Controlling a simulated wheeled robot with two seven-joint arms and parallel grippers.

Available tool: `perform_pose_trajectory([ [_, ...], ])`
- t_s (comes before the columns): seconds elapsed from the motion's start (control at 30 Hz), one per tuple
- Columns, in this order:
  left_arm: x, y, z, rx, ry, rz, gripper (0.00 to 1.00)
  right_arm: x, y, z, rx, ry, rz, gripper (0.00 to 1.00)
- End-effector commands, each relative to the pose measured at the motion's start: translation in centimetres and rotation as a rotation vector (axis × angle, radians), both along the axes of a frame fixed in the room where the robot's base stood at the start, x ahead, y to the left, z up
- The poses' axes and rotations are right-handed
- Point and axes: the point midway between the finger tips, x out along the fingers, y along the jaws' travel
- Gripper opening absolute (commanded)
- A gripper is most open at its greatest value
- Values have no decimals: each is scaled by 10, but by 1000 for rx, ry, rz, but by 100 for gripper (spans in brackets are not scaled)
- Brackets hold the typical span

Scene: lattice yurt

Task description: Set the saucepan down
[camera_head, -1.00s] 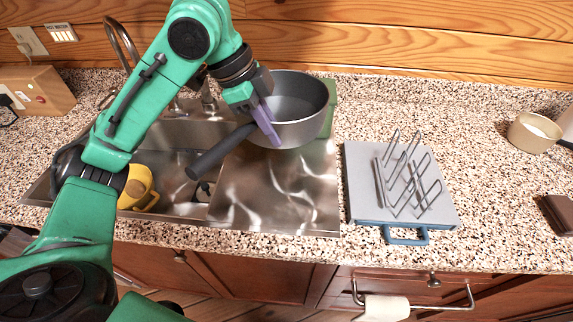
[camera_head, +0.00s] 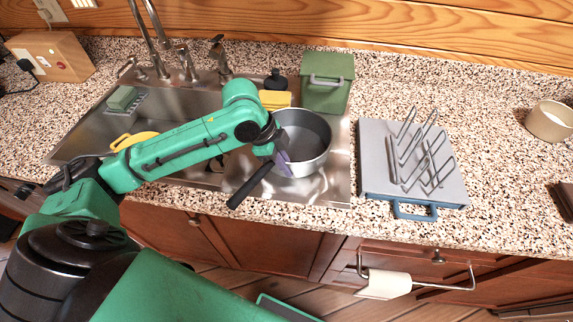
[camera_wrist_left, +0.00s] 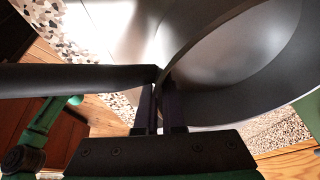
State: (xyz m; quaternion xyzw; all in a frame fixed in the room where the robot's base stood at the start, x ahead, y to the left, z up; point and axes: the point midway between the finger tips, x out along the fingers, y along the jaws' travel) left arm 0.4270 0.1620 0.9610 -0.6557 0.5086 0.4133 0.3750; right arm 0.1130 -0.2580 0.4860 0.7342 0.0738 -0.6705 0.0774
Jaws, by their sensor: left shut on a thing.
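The grey saucepan (camera_head: 308,150) with a dark handle (camera_head: 250,186) is over the steel drainboard (camera_head: 335,188) right of the sink basin. My left gripper (camera_head: 282,160) is shut on the saucepan at its wall near the handle. The wrist view shows the fingers (camera_wrist_left: 160,108) against the pan (camera_wrist_left: 235,70), with the handle (camera_wrist_left: 75,79) running left. The pan is about upright; whether its base touches the drainboard I cannot tell. My right gripper is not in view.
A green canister (camera_head: 328,82) stands behind the pan. A grey dish rack (camera_head: 415,165) with a blue handle is to its right. The faucet (camera_head: 160,45) and a yellow item (camera_head: 135,139) are on the left.

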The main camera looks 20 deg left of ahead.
Motion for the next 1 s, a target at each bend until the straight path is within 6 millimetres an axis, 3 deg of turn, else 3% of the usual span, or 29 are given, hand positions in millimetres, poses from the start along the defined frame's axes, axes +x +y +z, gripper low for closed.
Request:
perform_pose_trajectory([
  [0.1,0,0,0,-1,-3,0,0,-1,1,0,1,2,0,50],
  [0.13,0,0,-1,0,1,0,17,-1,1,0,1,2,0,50],
  [0.2,0,0,-1,0,1,1,36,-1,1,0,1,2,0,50],
  [0.57,0,2,4,0,0,1,36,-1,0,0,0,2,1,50],
  [0.67,-2,8,20,1,-3,3,36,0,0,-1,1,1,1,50],
  [1.0,-14,38,99,1,-1,3,36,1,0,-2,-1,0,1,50],
])
